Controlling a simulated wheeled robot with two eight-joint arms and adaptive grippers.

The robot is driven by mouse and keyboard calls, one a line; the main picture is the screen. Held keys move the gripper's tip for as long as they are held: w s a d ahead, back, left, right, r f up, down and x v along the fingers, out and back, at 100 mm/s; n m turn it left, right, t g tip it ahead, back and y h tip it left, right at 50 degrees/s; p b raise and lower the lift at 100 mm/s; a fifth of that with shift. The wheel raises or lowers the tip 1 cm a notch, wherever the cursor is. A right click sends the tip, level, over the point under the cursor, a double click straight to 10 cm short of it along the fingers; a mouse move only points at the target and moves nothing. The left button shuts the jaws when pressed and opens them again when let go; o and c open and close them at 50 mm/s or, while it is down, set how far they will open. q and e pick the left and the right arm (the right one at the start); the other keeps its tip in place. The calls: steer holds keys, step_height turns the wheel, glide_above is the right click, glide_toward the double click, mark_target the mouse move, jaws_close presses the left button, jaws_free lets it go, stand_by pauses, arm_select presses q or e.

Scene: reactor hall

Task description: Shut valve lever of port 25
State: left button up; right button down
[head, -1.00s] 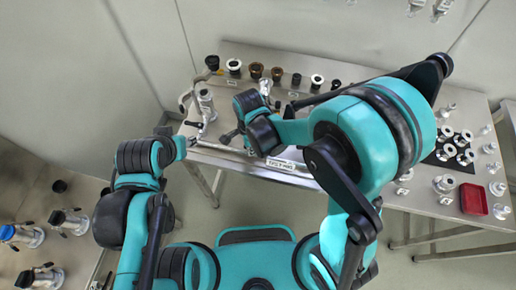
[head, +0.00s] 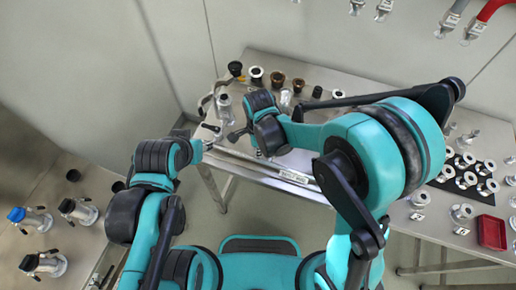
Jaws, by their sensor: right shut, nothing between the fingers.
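A metal port fitting (head: 224,105) stands upright at the left end of the steel table; a curved handle shows at its left. I cannot read a port number or tell which lever belongs to port 25. My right gripper (head: 237,134) is shut and empty, just below and right of this fitting in the picture; whether they touch is unclear. My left gripper (head: 208,144) is small in view, by the table's front left edge. Its fingers cannot be made out. Several similar metal fittings, one with a blue top (head: 29,218), stand on a surface at the lower left.
The steel table (head: 330,202) carries a row of dark and white caps (head: 277,79) along its back and a red tray (head: 491,232) at the right. A label strip (head: 294,176) lies along the front edge. Tools hang on the back wall. My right arm hides the table's middle.

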step_height(320, 180, up, 7)
steer(key=p, duration=0.4)
steer(key=shift+p, duration=0.4)
